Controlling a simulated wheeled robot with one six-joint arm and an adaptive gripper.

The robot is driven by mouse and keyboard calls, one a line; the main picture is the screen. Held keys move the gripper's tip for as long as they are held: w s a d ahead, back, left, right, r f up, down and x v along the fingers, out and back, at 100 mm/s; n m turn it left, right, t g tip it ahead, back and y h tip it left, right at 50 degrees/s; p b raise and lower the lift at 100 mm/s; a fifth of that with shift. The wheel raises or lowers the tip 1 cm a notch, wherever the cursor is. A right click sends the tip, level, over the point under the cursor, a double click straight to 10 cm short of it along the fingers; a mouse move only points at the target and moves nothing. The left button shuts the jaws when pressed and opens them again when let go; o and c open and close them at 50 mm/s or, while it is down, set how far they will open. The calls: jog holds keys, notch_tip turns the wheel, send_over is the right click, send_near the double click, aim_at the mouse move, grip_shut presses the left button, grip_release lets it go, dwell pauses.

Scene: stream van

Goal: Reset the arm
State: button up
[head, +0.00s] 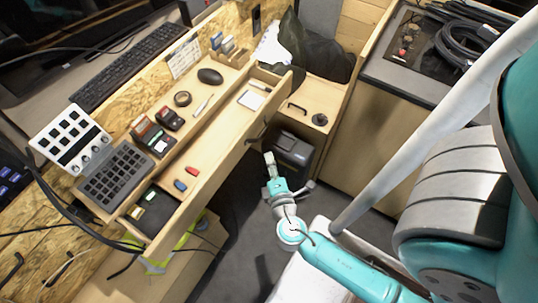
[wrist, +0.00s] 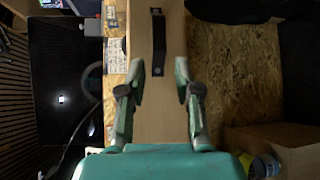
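My gripper (head: 269,160) is at the end of my teal arm (head: 345,270), just below the front of an open wooden drawer (head: 215,140) in the head view. In the wrist view my gripper (wrist: 160,68) has its two fingers wide apart with nothing between them. A dark handle (wrist: 158,45) on a pale wooden front shows beyond the fingertips. The drawer's handle (head: 262,133) is close to my gripper in the head view; I see no clear contact.
The open drawer holds a red piece (head: 192,171), a blue piece (head: 180,185) and a white card (head: 251,99). A dark bin (head: 291,153) stands behind my gripper. A keyboard (head: 128,64), a mouse (head: 210,76) and a button panel (head: 70,138) are on the left. Coiled cables (head: 470,45) lie on the right counter.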

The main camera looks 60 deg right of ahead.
jog(key=shift+s+a, duration=0.2)
jog(key=shift+s, duration=0.05)
dwell(0.6)
jog(key=s+a+f+m+y, duration=0.2)
jog(key=s+a+m+y, duration=0.1)
jog(key=s+a+y, duration=0.65)
jog(key=s+a+r+m+t+y, duration=0.1)
jog(key=s+a+r+m, duration=0.2)
jog(key=r, duration=0.3)
jog(key=s+a+r+m+t+y, duration=0.1)
jog(key=s+a+r+m+t, duration=0.1)
jog(key=s+r+m, duration=0.2)
notch_tip(320, 180, up, 3)
jog(key=shift+s+a+r+m, duration=0.1)
jog(key=shift+s+a+m, duration=0.3)
jog(key=shift+s, duration=0.2)
